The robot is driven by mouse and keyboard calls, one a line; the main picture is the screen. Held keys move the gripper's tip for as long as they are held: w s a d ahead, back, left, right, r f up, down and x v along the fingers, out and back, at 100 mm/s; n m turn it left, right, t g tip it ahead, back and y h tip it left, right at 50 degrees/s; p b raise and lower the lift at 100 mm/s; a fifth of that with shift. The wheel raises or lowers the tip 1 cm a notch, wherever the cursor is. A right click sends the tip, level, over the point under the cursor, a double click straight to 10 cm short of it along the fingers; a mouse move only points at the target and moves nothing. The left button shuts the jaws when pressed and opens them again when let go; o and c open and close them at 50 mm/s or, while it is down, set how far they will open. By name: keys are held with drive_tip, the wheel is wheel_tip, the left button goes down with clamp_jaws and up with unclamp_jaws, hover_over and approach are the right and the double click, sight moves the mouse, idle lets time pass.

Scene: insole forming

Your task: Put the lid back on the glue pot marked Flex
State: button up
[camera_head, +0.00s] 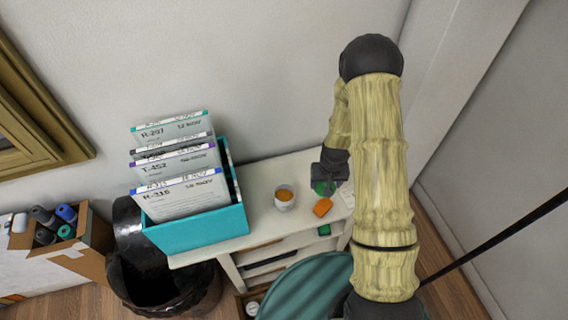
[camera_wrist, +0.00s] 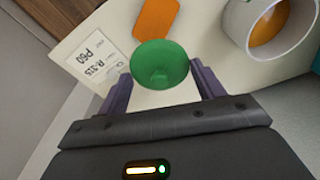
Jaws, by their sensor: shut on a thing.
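The glue pot (camera_head: 285,206) is a small white pot standing uncovered on the white cabinet top, with amber-orange contents showing. In the wrist view the pot (camera_wrist: 237,22) is at the upper right, apart from my gripper; no Flex mark can be read on it. My gripper (camera_wrist: 158,84) is shut on a green round lid (camera_wrist: 160,62), which sits between the two purple fingers. In the head view the lid (camera_head: 321,188) shows below my gripper (camera_head: 326,182), to the right of the pot. Whether the lid touches the top is not clear.
A label card (camera_wrist: 96,57) lies near the right edge of the cabinet top (camera_head: 258,226). A teal box (camera_head: 200,232) of upright folders stands left of the pot. Some bare top lies around the pot.

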drive_tip(key=shift+w, duration=0.2)
drive_tip(key=shift+s+r, duration=0.1)
drive_tip(key=shift+a+r, duration=0.1)
drive_tip(key=shift+a, duration=0.15)
drive_tip(key=s+a+r+m+p, duration=0.1)
drive_tip(key=s+a+r+p, duration=0.1)
drive_tip(key=a+r, duration=0.5)
drive_tip(key=a, duration=0.6)
drive_tip(key=shift+r+m, duration=0.2)
drive_tip(key=shift+m, duration=0.1)
drive_tip(key=shift+f, duration=0.1)
